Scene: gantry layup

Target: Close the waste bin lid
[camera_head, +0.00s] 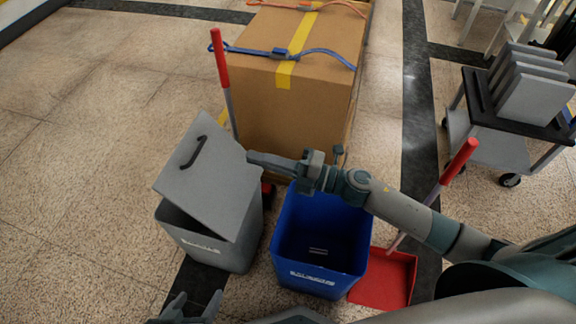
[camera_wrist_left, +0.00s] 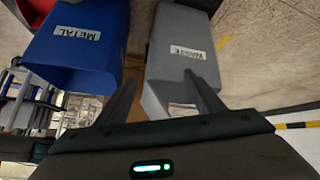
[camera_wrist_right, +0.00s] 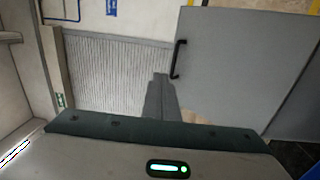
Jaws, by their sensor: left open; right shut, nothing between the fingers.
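The grey waste bin (camera_head: 210,245) stands on the floor at left of centre in the head view. Its grey lid (camera_head: 205,185), with a dark handle (camera_head: 187,152), is tilted up, leaving a gap at the front. The lid also shows in the right wrist view (camera_wrist_right: 245,65). My right gripper (camera_head: 251,157) is shut and empty, at the lid's right edge; I cannot tell whether it touches. My left gripper (camera_head: 190,306) is open and low in front of the bin. The bin's labelled front shows beyond its fingers in the left wrist view (camera_wrist_left: 170,65).
A blue bin (camera_head: 290,260), open at the top, stands right beside the waste bin. A red dustpan (camera_head: 385,280) with a red-gripped handle lies to its right. A strapped cardboard box (camera_head: 285,110) stands behind. The floor at left is clear.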

